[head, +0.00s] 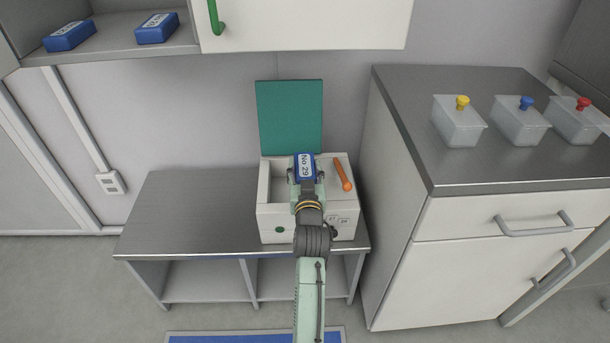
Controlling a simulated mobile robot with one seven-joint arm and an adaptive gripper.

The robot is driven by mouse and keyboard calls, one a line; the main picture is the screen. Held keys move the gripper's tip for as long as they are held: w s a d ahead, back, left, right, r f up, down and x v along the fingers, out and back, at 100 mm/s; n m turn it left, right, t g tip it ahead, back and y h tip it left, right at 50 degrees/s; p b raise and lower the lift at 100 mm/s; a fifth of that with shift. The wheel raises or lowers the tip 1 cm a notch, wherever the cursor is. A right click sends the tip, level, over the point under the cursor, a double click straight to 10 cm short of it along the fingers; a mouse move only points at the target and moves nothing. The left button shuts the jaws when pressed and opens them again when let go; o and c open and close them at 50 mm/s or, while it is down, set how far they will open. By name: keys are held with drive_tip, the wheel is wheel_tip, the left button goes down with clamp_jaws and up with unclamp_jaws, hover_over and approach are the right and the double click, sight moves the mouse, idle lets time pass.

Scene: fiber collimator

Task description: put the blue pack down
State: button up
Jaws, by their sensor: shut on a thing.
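The blue pack (304,167), with a white label reading "No 29", is in my gripper (304,180), which is shut on it. The pack is over the white box (279,223), whose teal lid (290,116) stands open at the back. I cannot tell whether the pack touches the box or hangs above it. My arm hides part of the box's front and middle. An orange stick-like thing (343,175) lies tilted at the right side of the box top.
The box stands on a low grey bench (185,215), clear on its left. Two more blue packs sit on the upper shelf (112,38). A taller cabinet (465,165) at right holds clear bins with yellow, blue and red knobs. A cupboard with a green handle (216,17) hangs above.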

wheel_tip(320, 180, down, 2)
drive_tip(key=shift+f, duration=0.25)
drive_tip(key=shift+f, duration=0.1)
drive_tip(key=shift+f+b, duration=0.45)
drive_tip(key=shift+f, duration=0.1)
drive_tip(key=o, duration=1.2)
drive_tip(key=shift+r, duration=0.15)
